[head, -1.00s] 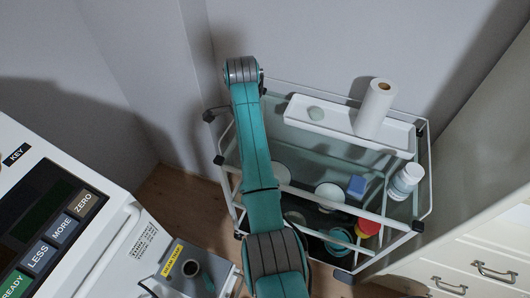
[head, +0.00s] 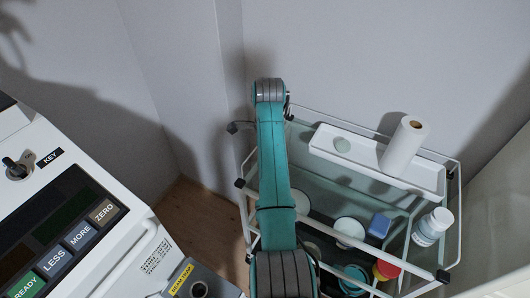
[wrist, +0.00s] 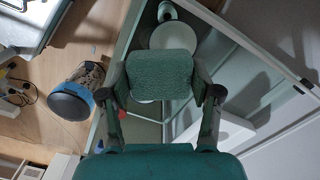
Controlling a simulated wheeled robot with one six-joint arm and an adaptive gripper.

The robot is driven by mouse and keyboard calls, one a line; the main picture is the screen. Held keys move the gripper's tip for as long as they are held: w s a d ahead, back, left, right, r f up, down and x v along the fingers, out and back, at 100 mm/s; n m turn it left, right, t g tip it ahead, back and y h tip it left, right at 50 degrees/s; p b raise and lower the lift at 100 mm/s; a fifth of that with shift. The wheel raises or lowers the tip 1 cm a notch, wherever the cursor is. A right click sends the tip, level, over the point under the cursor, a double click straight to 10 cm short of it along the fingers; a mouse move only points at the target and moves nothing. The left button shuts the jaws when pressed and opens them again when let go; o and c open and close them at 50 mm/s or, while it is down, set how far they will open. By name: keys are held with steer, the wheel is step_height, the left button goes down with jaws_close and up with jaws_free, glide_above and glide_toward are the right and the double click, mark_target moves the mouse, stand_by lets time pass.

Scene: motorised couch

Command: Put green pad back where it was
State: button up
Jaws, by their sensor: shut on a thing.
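The green pad (wrist: 160,75) is a textured, rounded block. It shows in the wrist view between the two fingers of my gripper (wrist: 162,84), which is shut on it at its left and right sides. The pad is held above the glass-shelved cart, partly covering a pale round lid (wrist: 175,37). In the head view my arm hides the gripper and pad.
The cart (head: 458,205) has a white rail frame. It carries a white bottle (head: 431,228), a blue block (head: 379,224) and round lids (head: 349,231). A control panel (head: 70,215) stands at left. A blue-topped bin (wrist: 72,104) stands on the wooden floor. Walls stand behind the cart.

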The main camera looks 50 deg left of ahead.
steer(key=shift+f, duration=3.45)
steer(key=o, duration=1.4)
steer(key=shift+w+d+r, duration=0.1)
steer(key=shift+r, duration=3.6)
